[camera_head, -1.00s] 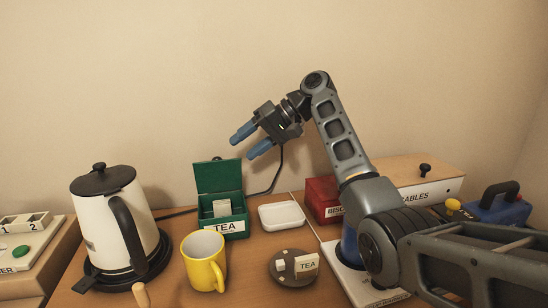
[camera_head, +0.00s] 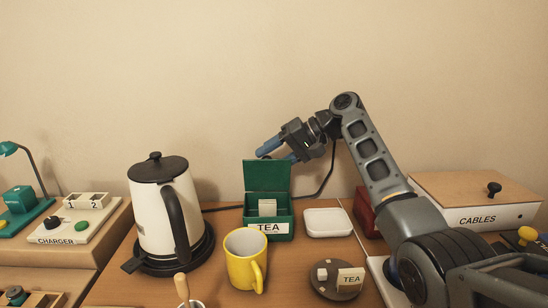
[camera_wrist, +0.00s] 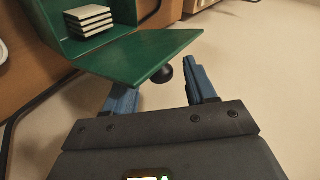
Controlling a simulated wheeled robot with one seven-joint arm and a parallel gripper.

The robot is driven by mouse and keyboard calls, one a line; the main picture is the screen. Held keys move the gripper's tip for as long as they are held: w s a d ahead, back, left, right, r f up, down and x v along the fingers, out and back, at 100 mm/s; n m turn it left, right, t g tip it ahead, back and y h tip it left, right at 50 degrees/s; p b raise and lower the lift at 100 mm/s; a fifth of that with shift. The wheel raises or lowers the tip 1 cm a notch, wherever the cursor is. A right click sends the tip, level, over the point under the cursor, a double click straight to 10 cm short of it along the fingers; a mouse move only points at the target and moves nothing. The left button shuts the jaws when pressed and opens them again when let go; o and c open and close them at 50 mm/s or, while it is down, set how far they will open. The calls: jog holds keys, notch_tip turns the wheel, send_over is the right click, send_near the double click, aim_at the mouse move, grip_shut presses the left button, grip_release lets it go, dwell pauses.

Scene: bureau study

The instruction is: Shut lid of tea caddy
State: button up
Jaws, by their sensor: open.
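The green tea caddy (camera_head: 283,230) stands on the desk with a white TEA label on its front. Its lid (camera_head: 267,175) is open and stands upright at the back. White packets (camera_head: 267,207) sit inside. My gripper (camera_head: 264,153) is open, behind and just above the top edge of the lid. In the wrist view the lid (camera_wrist: 140,57) lies ahead of my two blue fingers (camera_wrist: 160,95), with a dark round knob (camera_wrist: 163,74) on its outer face between them. I cannot tell whether a finger touches the lid.
A white kettle (camera_head: 155,210) stands left of the caddy, and a yellow mug (camera_head: 243,262) stands in front. A white dish (camera_head: 328,222) and a round TEA holder (camera_head: 327,285) are to the right. A red box (camera_head: 366,212) is partly hidden by my arm.

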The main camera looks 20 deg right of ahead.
jog(key=shift+c, duration=0.3)
grip_shut()
